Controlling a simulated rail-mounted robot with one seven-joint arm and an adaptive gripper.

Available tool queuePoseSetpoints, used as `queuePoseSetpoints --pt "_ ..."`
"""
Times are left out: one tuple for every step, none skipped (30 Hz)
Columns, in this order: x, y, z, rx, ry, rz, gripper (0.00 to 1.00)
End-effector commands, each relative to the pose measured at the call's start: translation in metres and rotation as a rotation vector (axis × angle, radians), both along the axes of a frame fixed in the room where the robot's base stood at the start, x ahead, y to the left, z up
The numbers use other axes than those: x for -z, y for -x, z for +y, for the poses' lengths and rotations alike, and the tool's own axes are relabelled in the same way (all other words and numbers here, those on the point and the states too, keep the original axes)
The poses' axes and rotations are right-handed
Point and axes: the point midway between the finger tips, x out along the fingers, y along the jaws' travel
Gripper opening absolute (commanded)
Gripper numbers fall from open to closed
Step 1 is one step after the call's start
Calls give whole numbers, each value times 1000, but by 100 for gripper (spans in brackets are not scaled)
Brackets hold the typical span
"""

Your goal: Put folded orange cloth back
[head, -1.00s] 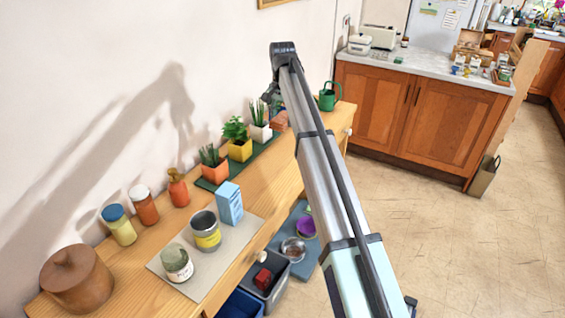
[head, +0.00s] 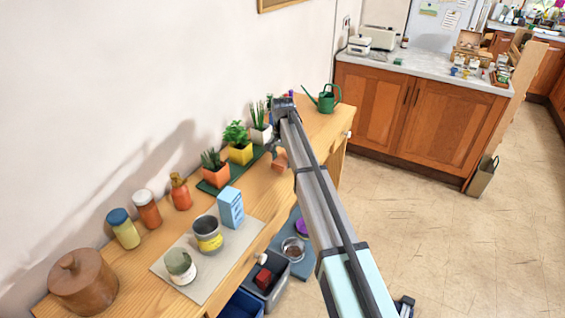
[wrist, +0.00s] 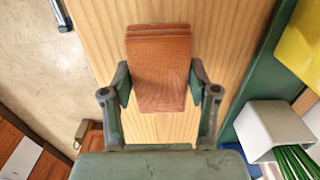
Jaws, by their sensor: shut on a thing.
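The folded orange cloth (wrist: 160,65) is a layered, textured rectangle in the wrist view. My gripper (wrist: 160,88) is shut on it, with one finger against each long side. In the head view the cloth (head: 280,160) shows below the end of my arm, over the wooden table (head: 262,190), to the right of the green mat with plants. The fingers are mostly hidden there by my arm. I cannot tell whether the cloth touches the tabletop.
A white pot (head: 260,135), a yellow pot (head: 240,153) and an orange pot (head: 215,176) stand on the green mat (wrist: 248,80). A green watering can (head: 327,102) stands at the far end. A blue carton (head: 230,208) and cans stand on a grey sheet nearer.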

Motion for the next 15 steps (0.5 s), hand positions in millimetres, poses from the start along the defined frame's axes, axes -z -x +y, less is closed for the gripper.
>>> queuePoseSetpoints --pt "7 1 0 0 1 3 27" --pt "11 1 0 0 1 3 27" --pt "15 1 0 0 0 2 27" --pt "17 1 0 0 0 1 27" --pt "18 0 0 0 0 0 27" --pt "19 0 0 0 0 0 27" --pt "20 0 0 0 0 0 27" --pt "20 0 0 0 0 0 27" --pt "19 0 0 0 0 0 27" --pt "19 0 0 0 0 0 27" --pt "19 0 0 0 0 0 27" --pt "20 0 0 0 0 0 27" --pt "20 0 0 0 0 0 27" --pt "21 0 0 0 0 0 27" --pt "22 0 0 0 0 0 27"
